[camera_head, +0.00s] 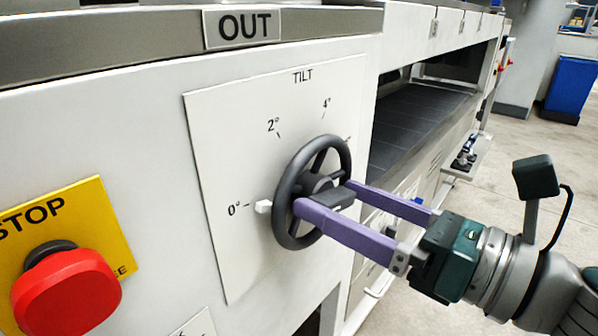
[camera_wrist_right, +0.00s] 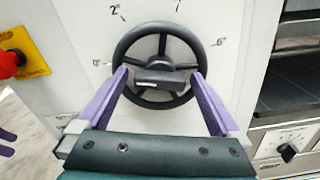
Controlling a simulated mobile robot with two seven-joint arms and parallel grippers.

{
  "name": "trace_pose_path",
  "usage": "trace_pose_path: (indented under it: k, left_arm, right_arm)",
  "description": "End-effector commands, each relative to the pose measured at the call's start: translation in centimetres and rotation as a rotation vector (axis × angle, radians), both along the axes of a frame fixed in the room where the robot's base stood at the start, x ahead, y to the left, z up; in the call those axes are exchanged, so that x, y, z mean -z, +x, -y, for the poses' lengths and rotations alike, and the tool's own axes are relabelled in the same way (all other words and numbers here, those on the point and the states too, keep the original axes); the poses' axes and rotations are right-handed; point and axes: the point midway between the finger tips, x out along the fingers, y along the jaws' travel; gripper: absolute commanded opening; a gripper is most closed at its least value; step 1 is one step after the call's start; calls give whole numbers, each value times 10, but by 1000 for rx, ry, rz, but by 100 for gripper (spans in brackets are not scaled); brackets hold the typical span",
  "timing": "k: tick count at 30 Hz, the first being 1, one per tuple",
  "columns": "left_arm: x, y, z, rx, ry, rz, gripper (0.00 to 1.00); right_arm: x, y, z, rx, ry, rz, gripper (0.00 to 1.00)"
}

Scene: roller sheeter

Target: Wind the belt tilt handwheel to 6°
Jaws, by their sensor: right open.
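The black belt tilt handwheel (camera_head: 284,190) is on a white TILT panel (camera_head: 228,120) marked 0°, 2° and 4° in the head view. The right wrist view shows the handwheel (camera_wrist_right: 124,50) with the 6° mark (camera_wrist_right: 220,42) at its upper right. A white pointer (camera_head: 263,206) at the wheel's left edge sits by 0°. My right gripper (camera_head: 325,196) is open, its purple fingers either side of the wheel's dark hub block (camera_wrist_right: 160,78); contact is unclear. Purple finger parts, apparently my left gripper (camera_wrist_right: 6,142), show at the wrist view's left edge.
A red stop button (camera_head: 66,290) on a yellow plate sticks out at the lower left. An OUT sign (camera_head: 242,28) is above the panel. A dark conveyor opening (camera_head: 415,125) lies right of the wheel. A blue bin (camera_head: 570,88) stands on the floor far right.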

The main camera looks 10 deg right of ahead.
Motion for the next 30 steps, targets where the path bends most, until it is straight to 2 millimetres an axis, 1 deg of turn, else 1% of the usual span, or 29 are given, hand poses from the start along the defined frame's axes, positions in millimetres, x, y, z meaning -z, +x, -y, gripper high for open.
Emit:
trace_pose_path:
  k: [1, 2, 21, 30]
  left_arm:
    - [0, 0, 0, -1, -1, 0, 50]
    - [0, 0, 1, -2, -2, 0, 50]
    - [0, 0, 1, -1, -2, 0, 50]
    - [-1, 0, 0, 2, 2, -1, 50]
  right_arm:
    - [0, 0, 0, 0, 0, 0, 97]
    - [0, 0, 0, 0, 0, 0, 93]
    - [0, 0, 0, 0, 0, 0, 22]
    - [0, 0, 0, 0, 32, -25, 22]
